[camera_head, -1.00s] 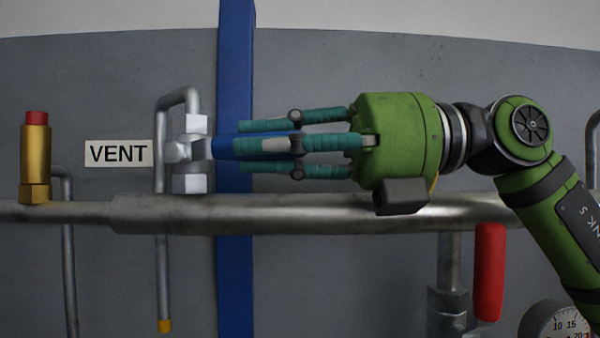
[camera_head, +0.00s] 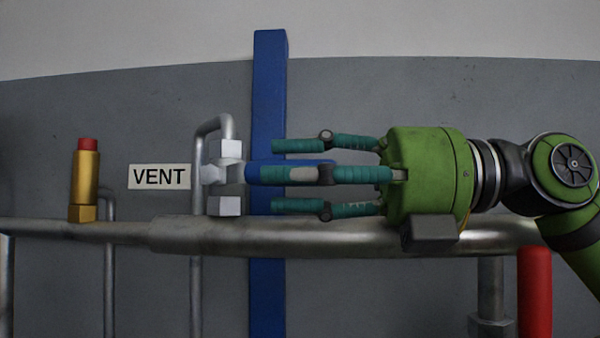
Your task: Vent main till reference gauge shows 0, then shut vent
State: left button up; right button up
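The vent valve (camera_head: 222,174) is a silver fitting on a thin tube that bends over at the top, right of the VENT label (camera_head: 159,177). Its blue handle (camera_head: 262,166) points right, level and crosswise to the tube. My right gripper (camera_head: 275,174) reaches in from the right with its fingers around the handle. The upper and lower fingers stand apart from the handle, so it is open. The middle finger hides part of the handle; I cannot tell if it touches. No gauge shows now. My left gripper is not in view.
A thick horizontal pipe (camera_head: 300,238) runs just below my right gripper. A blue upright post (camera_head: 268,90) stands behind the handle. A brass fitting with a red top (camera_head: 86,180) is at the left. A red handle (camera_head: 535,290) hangs at the lower right.

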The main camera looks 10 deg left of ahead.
notch_tip(320, 180, up, 10)
dwell(0.6)
